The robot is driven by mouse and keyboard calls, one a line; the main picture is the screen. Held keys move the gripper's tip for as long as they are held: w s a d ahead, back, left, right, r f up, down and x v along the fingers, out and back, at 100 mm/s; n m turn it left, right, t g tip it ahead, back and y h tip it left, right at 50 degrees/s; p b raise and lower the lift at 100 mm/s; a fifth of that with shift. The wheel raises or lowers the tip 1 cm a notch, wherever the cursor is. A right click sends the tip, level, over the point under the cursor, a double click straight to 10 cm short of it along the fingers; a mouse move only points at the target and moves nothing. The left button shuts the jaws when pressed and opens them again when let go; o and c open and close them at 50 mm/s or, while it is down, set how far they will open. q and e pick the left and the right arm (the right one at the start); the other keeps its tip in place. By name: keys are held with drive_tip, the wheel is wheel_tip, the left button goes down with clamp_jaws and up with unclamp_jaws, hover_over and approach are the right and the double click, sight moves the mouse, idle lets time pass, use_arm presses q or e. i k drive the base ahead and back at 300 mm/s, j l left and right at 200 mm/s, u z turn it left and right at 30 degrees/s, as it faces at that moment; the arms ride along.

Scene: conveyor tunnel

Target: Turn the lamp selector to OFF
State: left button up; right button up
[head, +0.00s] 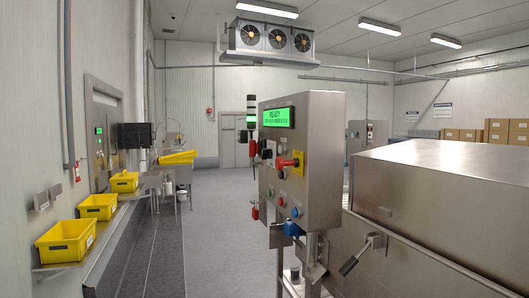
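A steel control box (318,160) stands on a post right of centre, its front face turned to the left and seen at a steep slant. A green display (278,117) at its top reads READY. Below it are a black knob (266,149) and a red rotary handle (287,162) on a yellow plate (298,163), with small coloured buttons lower down. I cannot tell which control is the lamp selector; labels and positions are too small to read. Neither of my grippers is in view.
A large steel housing (450,175) fills the right side. A black-gripped lever (360,252) juts out beside it. Yellow bins (66,240) line a ledge along the left wall. The grey floor (220,220) between is clear.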

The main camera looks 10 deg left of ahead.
sight(267, 153)
drive_tip(key=i+j, duration=0.1)
drive_tip(key=i, duration=0.35)
drive_tip(key=i+j+z, duration=0.1)
drive_tip(key=i, duration=0.3)
drive_tip(key=i+j, duration=0.15)
drive_tip(key=i, duration=0.3)
drive_tip(key=l+z, duration=0.05)
